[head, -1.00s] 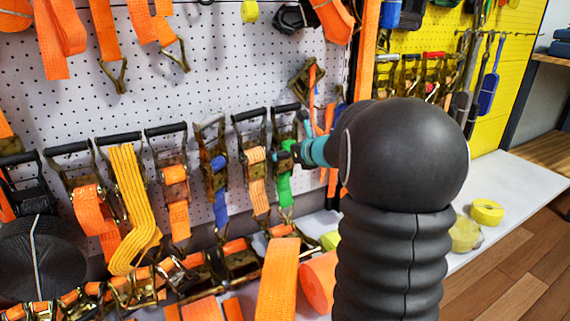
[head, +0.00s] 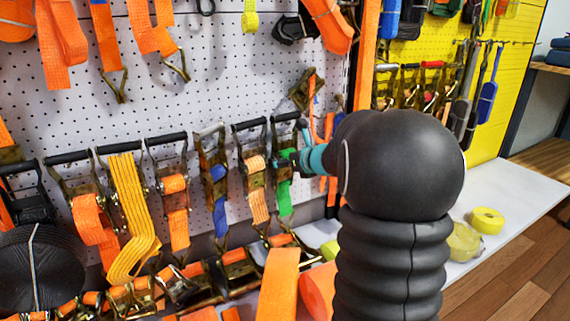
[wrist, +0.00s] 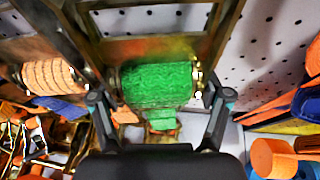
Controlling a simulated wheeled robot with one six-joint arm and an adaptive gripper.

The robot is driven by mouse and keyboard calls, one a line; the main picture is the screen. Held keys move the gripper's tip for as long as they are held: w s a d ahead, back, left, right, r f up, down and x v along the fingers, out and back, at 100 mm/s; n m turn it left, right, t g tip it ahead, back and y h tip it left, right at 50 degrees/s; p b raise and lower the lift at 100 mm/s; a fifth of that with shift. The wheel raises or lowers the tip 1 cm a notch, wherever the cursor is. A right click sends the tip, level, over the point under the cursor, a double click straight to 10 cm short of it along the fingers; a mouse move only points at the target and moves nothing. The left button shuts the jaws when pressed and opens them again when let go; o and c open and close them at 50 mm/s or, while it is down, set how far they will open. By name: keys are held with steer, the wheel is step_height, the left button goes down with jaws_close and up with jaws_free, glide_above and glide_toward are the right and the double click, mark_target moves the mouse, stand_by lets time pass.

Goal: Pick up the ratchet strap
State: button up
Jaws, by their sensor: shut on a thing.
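The ratchet strap with green webbing (head: 285,196) hangs at the right end of the lower row on the white pegboard, black handle at its top. My gripper (head: 288,157) reaches it from the right, at the height of its ratchet. In the wrist view the green webbing roll (wrist: 158,84) sits between the two fingers of my gripper (wrist: 160,100), with the metal frame around it. The gripper is shut on this strap. The exact finger contact is hard to make out.
An orange-webbed ratchet strap (head: 258,205) hangs close on the left, then a blue one (head: 220,215). Orange rolls (head: 320,290) and loose ratchets lie below. A yellow tape roll (head: 487,220) lies on the white shelf (head: 535,190), which is mostly clear at right.

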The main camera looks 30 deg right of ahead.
mark_target(286, 148)
step_height(286, 148, up, 4)
steer(key=shift+f+p, duration=0.15)
steer(key=shift+p, duration=0.5)
steer(key=s+d, duration=0.3)
steer(key=s, duration=1.4)
steer(key=shift+s, duration=0.35)
steer(key=shift+d+f, duration=0.1)
steer(key=w+d+f+h+b, duration=0.1)
steer(key=w+d+b, duration=0.1)
steer(key=w, duration=0.7)
steer(key=w+d+f+m+h+b, duration=0.1)
steer(key=w+d+f+b, duration=0.1)
steer(key=w+d, duration=0.3)
steer(key=shift+w, duration=1.9)
